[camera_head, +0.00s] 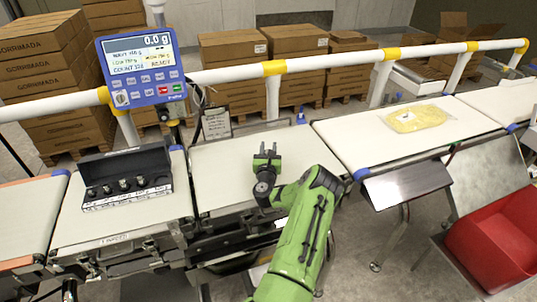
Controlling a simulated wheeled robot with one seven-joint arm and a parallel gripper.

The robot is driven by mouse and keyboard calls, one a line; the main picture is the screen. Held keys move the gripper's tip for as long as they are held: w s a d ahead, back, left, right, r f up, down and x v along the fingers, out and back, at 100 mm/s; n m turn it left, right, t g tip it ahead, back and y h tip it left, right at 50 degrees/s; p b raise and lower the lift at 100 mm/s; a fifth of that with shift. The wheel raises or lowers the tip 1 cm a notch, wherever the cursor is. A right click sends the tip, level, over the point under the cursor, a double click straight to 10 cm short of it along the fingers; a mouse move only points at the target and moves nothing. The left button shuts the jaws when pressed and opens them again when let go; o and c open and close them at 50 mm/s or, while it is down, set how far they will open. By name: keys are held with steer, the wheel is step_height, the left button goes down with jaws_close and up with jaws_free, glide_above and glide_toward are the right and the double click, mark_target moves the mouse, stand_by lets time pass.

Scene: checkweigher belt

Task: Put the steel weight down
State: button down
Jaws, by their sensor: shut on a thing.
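My gripper (267,152) is over the middle belt section (225,160), towards its right side. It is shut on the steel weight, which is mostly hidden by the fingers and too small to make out. I cannot tell whether the weight touches the belt. An open black weight case (128,199) lies on the belt section to the left, with several steel weights (124,184) standing in it. The blue scale display (140,65) above reads 0.0 g.
A yellow bag (415,118) lies on the right belt (355,143). A red bin (495,245) stands at the lower right. A white guard rail (235,72) runs behind the belts, with stacked cartons (45,60) beyond. The middle belt is clear left of my gripper.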

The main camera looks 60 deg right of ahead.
steer(key=shift+f, duration=0.45)
steer(key=c, duration=0.8)
jaws_free()
